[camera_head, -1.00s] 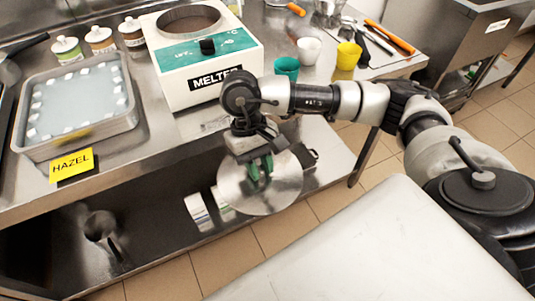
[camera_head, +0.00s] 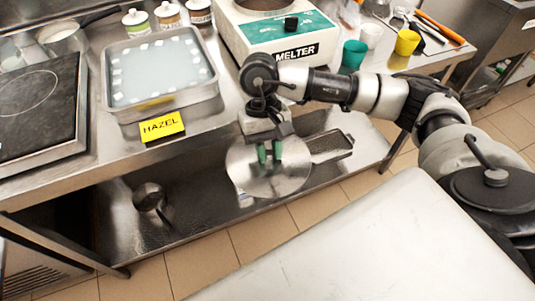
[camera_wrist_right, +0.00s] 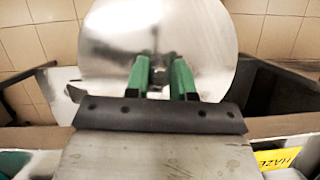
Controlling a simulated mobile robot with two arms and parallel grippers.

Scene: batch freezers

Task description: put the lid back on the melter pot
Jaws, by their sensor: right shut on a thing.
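The melter (camera_head: 235,38) is a white box with a green panel on the counter at the top of the head view. Its round pot opening (camera_head: 262,4) is uncovered and partly cut off by the top edge. My right gripper (camera_head: 270,152) is shut on the lid (camera_head: 268,182), a round shiny steel disc, in front of the counter edge and below the melter in the picture. In the right wrist view the green fingers (camera_wrist_right: 160,72) meet the lid (camera_wrist_right: 185,30) near its middle; the exact grip point is unclear. My left gripper is not in view.
A steel tray (camera_head: 110,98) with a yellow HAZEL label (camera_head: 162,126) sits left of the melter, beside a black cooktop (camera_head: 38,115). Small jars (camera_head: 167,15) stand behind the tray. Green (camera_head: 354,53) and yellow (camera_head: 406,42) cups stand right of the melter. A lower shelf holds a scoop (camera_head: 149,197).

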